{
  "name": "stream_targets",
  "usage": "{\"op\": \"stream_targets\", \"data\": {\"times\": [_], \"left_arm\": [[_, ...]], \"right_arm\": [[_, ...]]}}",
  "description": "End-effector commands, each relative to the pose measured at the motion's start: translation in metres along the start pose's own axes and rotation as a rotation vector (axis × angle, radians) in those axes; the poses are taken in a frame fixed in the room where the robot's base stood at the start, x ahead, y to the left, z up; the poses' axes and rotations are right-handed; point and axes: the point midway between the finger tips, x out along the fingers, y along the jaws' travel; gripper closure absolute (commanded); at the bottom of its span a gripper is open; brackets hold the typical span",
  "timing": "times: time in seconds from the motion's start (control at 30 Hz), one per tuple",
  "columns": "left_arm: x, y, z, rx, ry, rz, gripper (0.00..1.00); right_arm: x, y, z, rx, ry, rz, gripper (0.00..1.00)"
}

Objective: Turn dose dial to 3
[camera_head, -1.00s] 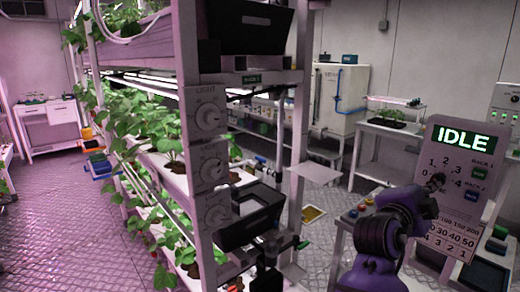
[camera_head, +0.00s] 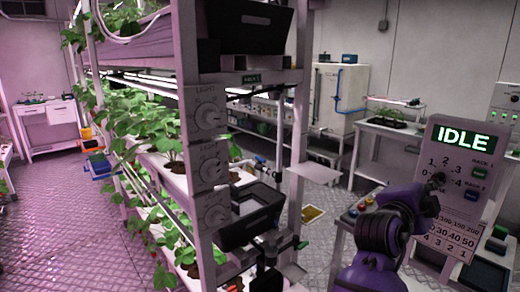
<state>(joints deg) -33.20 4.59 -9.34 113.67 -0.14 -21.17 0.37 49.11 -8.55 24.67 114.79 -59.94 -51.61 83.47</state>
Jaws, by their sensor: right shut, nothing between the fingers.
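The dose panel (camera_head: 469,160) stands at the right, a grey upright box with a lit screen (camera_head: 469,138) reading IDLE. The dose dial (camera_head: 438,180) is a small dark knob on its face, ringed by the numbers 0 to 4. My right gripper (camera_head: 435,190) is shut at the dial, its tips at or just in front of the knob; whether they touch cannot be told. The gripper and arm hide the lower left of the panel, and the knob's pointer is too small to read. My left gripper is not in view.
A plant rack with dials (camera_head: 209,116) on its post fills the centre left. A white cabinet (camera_head: 335,98) and a plant table (camera_head: 388,130) stand behind. Patterned floor is open at the left.

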Motion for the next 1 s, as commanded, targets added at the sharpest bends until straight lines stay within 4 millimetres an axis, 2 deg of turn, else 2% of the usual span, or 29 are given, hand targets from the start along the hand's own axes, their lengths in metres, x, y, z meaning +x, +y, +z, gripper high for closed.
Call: {"op": "stream_targets", "data": {"times": [0.03, 0.4, 1.0], "left_arm": [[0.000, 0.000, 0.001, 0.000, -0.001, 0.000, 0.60], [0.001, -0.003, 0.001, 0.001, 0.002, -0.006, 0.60], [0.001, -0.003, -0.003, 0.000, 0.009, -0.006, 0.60]], "right_arm": [[0.002, -0.004, -0.006, 0.002, 0.013, -0.007, 1.00], [0.001, -0.021, -0.009, 0.006, 0.016, -0.018, 1.00], [0.001, -0.027, -0.013, 0.005, 0.019, -0.022, 1.00]]}}
